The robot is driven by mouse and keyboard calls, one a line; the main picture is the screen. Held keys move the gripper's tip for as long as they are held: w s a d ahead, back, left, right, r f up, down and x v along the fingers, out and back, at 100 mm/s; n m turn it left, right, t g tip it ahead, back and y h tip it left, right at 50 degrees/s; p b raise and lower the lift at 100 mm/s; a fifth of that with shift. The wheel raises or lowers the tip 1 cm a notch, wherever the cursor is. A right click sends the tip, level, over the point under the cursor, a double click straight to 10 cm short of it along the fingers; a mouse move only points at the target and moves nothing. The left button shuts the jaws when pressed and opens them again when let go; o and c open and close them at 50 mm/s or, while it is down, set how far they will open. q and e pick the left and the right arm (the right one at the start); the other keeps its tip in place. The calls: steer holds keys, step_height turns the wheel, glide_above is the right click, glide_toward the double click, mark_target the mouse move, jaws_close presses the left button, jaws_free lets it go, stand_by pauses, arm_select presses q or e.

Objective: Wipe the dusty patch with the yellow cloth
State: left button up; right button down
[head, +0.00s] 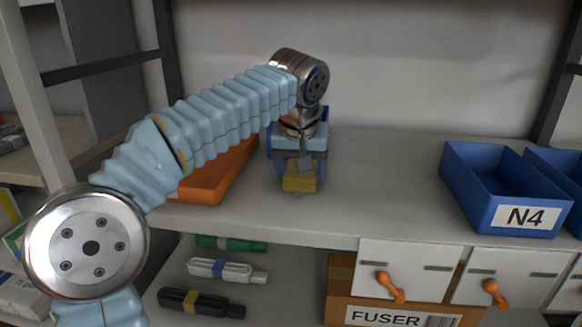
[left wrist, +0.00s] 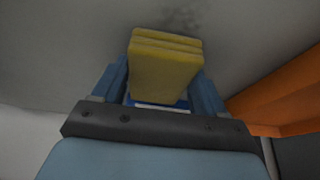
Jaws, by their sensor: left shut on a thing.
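My left gripper (head: 299,172) points down over the upper shelf and is shut on the folded yellow cloth (head: 299,184). In the left wrist view the cloth (left wrist: 165,68) sits between the two blue fingers as a thick folded pad. The dusty patch (left wrist: 183,18) shows there as a dark grey smudge on the pale surface, just beyond the cloth's far edge. In the head view I cannot make the patch out clearly. I cannot tell whether the cloth touches the shelf. My right gripper is not in view.
An orange bin (head: 212,180) stands close to the left of the gripper, partly behind my arm. A blue bin marked N4 (head: 525,217) stands at the right. The shelf (head: 385,185) between gripper and N4 is clear. Several cartridges and a FUSER box (head: 340,285) are below.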

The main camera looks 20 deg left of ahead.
mark_target(326, 182)
arm_select(q)
steer(key=shift+w+d, duration=0.2)
steer(key=shift+d, duration=0.65)
steer(key=shift+w+d, duration=0.2)
steer(key=shift+d, duration=0.6)
steer(key=shift+w+d, duration=0.2)
steer(key=shift+d, duration=0.65)
steer(key=shift+r, duration=0.15)
steer(key=shift+r, duration=2.95)
steer(key=shift+r, duration=1.45)
steer(key=shift+s+a, duration=0.1)
